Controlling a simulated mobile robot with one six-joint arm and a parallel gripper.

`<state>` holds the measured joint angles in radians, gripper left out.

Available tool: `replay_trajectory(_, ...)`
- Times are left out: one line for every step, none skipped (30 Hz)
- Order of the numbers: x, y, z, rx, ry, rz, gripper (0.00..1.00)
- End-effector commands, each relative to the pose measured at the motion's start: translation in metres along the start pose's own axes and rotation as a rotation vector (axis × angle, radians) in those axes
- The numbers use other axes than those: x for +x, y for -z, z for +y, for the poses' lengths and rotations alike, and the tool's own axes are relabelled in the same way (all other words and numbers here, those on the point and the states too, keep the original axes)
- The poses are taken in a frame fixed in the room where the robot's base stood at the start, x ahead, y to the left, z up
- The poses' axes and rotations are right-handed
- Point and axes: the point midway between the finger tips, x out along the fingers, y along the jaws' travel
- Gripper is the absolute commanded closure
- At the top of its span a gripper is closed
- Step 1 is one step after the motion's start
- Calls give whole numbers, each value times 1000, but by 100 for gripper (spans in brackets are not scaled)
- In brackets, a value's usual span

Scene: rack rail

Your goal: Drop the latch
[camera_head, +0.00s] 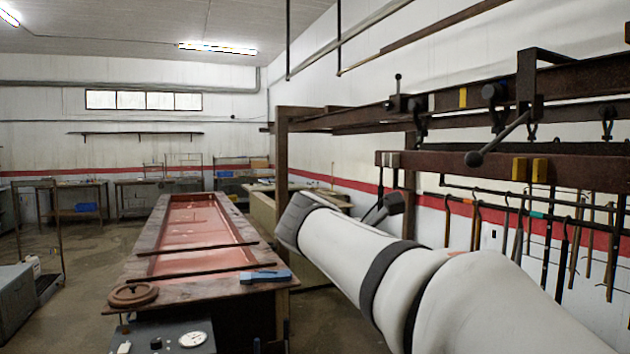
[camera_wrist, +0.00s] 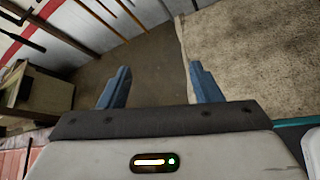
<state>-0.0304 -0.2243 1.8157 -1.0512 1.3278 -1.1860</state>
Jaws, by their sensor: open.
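My gripper (camera_wrist: 161,86) is open and empty in the wrist view, its two blue fingers wide apart above bare floor. In the head view my arm reaches in from the lower right, below the rusty rails, and the fingers cannot be made out. A dark bar with a ball knob (camera_head: 473,158) slants down to the left from a bracket on the upper rail (camera_head: 570,87). A small upright lever (camera_head: 398,84) with a ball top stands at that rail's left end. I cannot tell for sure which is the latch. Neither shows in the wrist view.
A lower rail (camera_head: 590,168) with yellow blocks runs under the upper one. Tools hang from a bar (camera_head: 590,207) along the right wall. A long bench with a red trough (camera_head: 190,235) stands left of my arm. The floor (camera_head: 60,240) at the left is partly clear.

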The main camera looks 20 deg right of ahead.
Motion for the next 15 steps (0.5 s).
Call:
replay_trajectory(-8,-27,20,-88,-18,-99,42)
replay_trajectory(-13,-44,30,-142,-21,-161,42)
replay_trajectory(-21,-65,41,-206,-17,-236,42)
replay_trajectory(-27,-79,48,-247,-10,-289,42)
replay_trajectory(-33,-91,54,-282,-1,-336,42)
replay_trajectory(-41,-106,60,-322,13,-391,42)
replay_trajectory(-46,-115,64,-347,26,-426,42)
replay_trajectory(-50,-123,67,-369,36,-456,42)
replay_trajectory(-55,-132,70,-391,51,-489,42)
replay_trajectory(-58,-137,71,-403,60,-508,42)
replay_trajectory(-61,-141,73,-414,67,-523,42)
replay_trajectory(-62,-144,74,-424,74,-536,42)
replay_trajectory(-62,-147,74,-428,78,-543,42)
replay_trajectory(-62,-149,74,-430,81,-548,42)
replay_trajectory(-60,-150,74,-432,83,-551,42)
